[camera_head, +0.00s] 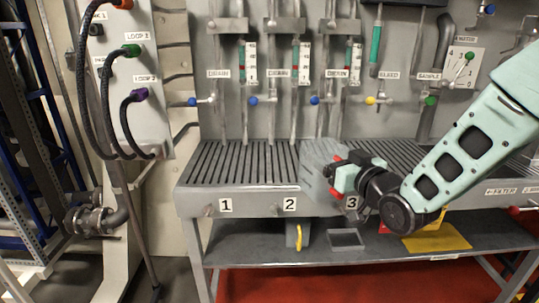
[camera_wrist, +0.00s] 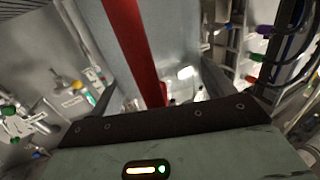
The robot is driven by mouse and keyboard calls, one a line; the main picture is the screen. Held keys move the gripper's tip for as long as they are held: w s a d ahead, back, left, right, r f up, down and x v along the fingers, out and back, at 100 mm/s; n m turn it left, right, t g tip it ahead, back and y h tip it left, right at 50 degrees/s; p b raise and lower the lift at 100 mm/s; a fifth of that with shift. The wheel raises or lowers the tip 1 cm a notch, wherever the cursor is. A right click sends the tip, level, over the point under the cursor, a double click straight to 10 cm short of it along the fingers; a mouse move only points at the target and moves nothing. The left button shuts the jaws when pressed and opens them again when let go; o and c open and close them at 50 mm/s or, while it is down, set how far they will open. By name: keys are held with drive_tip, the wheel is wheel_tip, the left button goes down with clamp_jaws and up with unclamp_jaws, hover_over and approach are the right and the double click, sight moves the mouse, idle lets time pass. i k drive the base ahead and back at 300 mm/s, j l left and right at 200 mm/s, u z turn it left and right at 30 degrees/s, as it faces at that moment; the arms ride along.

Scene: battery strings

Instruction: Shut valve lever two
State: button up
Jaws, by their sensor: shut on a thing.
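The plate marked 2 (camera_head: 289,203) is on the front edge of the grey slatted bench, with a small grey knob (camera_head: 275,210) to its left. Below it hangs a grey block with a yellow handle (camera_head: 299,237). I cannot tell which of these is valve lever two. My gripper (camera_head: 335,174) is over the bench front, right of plate 2 and near plate 3 (camera_head: 352,202). In the wrist view, a pale grey body with a red stripe (camera_wrist: 130,45) fills the space between the fingers, and my gripper is shut on it. Its far side is hidden.
Plate 1 (camera_head: 225,205) is at the bench's left. Blue-knobbed taps (camera_head: 253,100) and a yellow-knobbed tap (camera_head: 370,100) line the back wall. Hoses (camera_head: 130,100) hang from a panel at the left. A yellow sheet (camera_head: 440,240) lies on the lower shelf (camera_head: 260,250).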

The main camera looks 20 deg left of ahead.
sight(275, 159)
drive_tip(key=i+j, duration=1)
drive_tip(key=j, duration=0.1)
